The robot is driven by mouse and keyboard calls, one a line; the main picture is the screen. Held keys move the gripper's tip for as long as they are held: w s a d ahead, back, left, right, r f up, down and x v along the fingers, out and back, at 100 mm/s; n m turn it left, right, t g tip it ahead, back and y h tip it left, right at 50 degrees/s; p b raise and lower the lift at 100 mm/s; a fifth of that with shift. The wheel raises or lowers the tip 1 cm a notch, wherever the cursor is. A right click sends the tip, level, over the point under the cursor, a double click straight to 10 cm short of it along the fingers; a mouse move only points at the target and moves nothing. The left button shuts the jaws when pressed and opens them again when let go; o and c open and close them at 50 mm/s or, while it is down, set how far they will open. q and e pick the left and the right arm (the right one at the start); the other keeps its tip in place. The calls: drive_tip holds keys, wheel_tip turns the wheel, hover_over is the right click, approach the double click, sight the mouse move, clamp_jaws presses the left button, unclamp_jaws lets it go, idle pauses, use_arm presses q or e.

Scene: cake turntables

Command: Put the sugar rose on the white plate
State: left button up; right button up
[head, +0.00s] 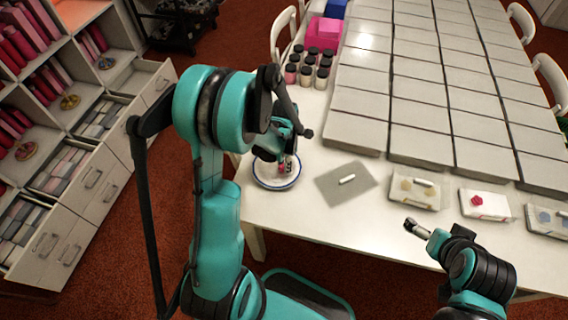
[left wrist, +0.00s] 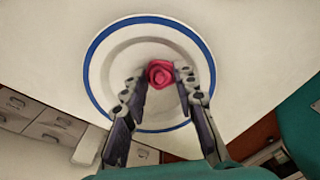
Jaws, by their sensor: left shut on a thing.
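A white plate with a blue rim (head: 262,183) lies on the left end of the white table; it also shows in the left wrist view (left wrist: 112,45). The red sugar rose (left wrist: 160,74) is between the two fingers of my left gripper (left wrist: 161,80), which is shut on it. In the left wrist view the rose shows over the middle of the plate. In the head view my left gripper (head: 287,163) is over the plate and largely covers the rose. I cannot tell whether the rose touches the plate. My right gripper (head: 416,228) is at the table's front edge, apart from these things.
A grey mat (head: 331,192) with a white stick lies right of the plate. Small trays stand further right, one with a red piece (head: 477,199). Dark-lidded jars (head: 307,68) stand behind the plate. Rows of white boxes (head: 430,145) fill the table's back.

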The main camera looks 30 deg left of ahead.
use_arm(q)
drive_tip(key=o, duration=0.8)
drive_tip(key=shift+r+p, duration=0.25)
drive_tip(key=shift+p, duration=0.1)
wheel_tip(320, 180, up, 12)
drive_tip(key=f+p, duration=0.1)
drive_tip(key=p, duration=0.3)
drive_tip(key=s+d+r+m+t, duration=0.3)
drive_tip(key=s+d+r+m, duration=0.1)
drive_tip(key=m, duration=1)
drive_tip(key=s+d+r+m+t, duration=0.4)
drive_tip(key=s+r+m, duration=0.3)
drive_tip(key=m, duration=0.8)
drive_tip(key=shift+s+d+r+m, duration=0.15)
drive_tip(key=shift+d+r+m, duration=0.15)
drive_tip(key=shift+d+r, duration=0.45)
drive_tip(key=shift+a+r, duration=0.1)
